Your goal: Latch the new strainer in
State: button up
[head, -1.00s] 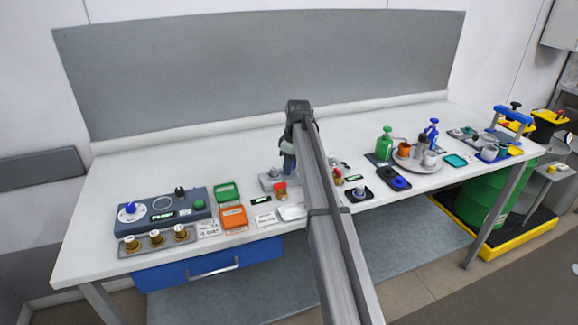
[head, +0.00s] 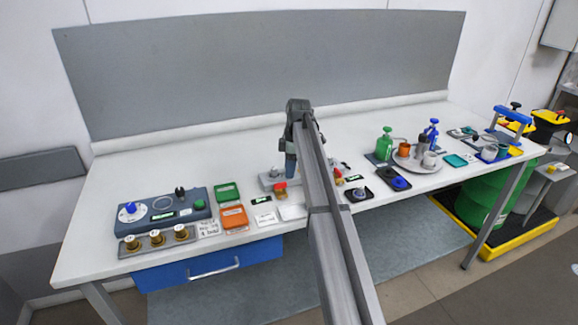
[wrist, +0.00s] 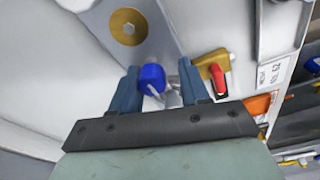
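In the wrist view my gripper (wrist: 158,70) is open, with its two blue-grey fingers apart on either side of a blue knob (wrist: 151,78). I cannot tell whether either finger touches it. A brass disc with a hex socket (wrist: 129,27) sits in a grey fixture above the knob. A red lever (wrist: 218,78) on a brass fitting is right of the fingers. In the head view my gripper (head: 290,166) is over a grey block (head: 268,181) with a red part (head: 280,188) at its front. My arm hides part of this area. I cannot pick out the strainer for sure.
A control box (head: 160,212) and a tray of brass parts (head: 157,240) stand at left. A round tray (head: 410,165) with bottles and cups nearby is at right. The table's back is clear.

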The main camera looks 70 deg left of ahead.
jog(key=shift+o, duration=0.5)
jog(key=shift+w+a, duration=0.1)
jog(key=shift+r, duration=0.1)
jog(key=shift+r, duration=0.15)
jog(key=shift+w+r, duration=0.1)
jog(key=shift+r, duration=2.75)
